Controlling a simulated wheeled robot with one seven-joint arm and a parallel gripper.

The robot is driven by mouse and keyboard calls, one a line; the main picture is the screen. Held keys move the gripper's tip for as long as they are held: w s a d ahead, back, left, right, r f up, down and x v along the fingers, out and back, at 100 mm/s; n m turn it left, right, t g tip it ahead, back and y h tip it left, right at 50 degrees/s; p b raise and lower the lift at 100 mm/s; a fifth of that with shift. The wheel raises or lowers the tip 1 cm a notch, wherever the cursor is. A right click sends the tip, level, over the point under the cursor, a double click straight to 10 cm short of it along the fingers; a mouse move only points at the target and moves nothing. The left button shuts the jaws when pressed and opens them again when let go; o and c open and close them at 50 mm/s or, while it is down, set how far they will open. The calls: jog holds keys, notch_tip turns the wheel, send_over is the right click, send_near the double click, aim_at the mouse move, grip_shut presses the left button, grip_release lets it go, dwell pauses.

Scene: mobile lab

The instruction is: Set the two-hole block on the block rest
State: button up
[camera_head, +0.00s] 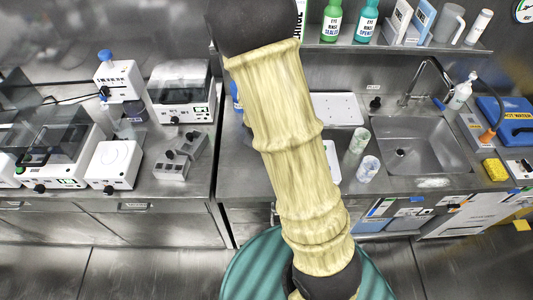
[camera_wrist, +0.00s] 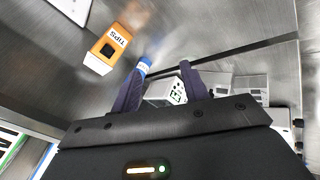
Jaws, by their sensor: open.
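In the head view, a cluster of small grey block-shaped units (camera_head: 182,155) with dark knobs is on the left counter. I cannot tell which piece is the two-hole block or which is the block rest. My arm hides the middle of the head view; my gripper is not seen there.
An orange and white tips box (camera_wrist: 107,50) and a blue-and-white item (camera_wrist: 140,70) are near the fingers. White instruments (camera_head: 115,163) crowd the left counter. A gap separates the counters.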

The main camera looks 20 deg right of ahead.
jog(key=s+a+r+m+g, duration=0.1)
jog(key=s+r+m+g, duration=0.1)
jog(key=s+r+m, duration=0.2)
jog(key=s+a+r+m+g+y, duration=0.1)
jog(key=s+r+m, duration=0.3)
jog(key=s, duration=0.7)
jog(key=shift+a+r+g+y, duration=0.35)
jog(key=shift+r+g, duration=0.1)
jog(key=shift+g, duration=0.15)
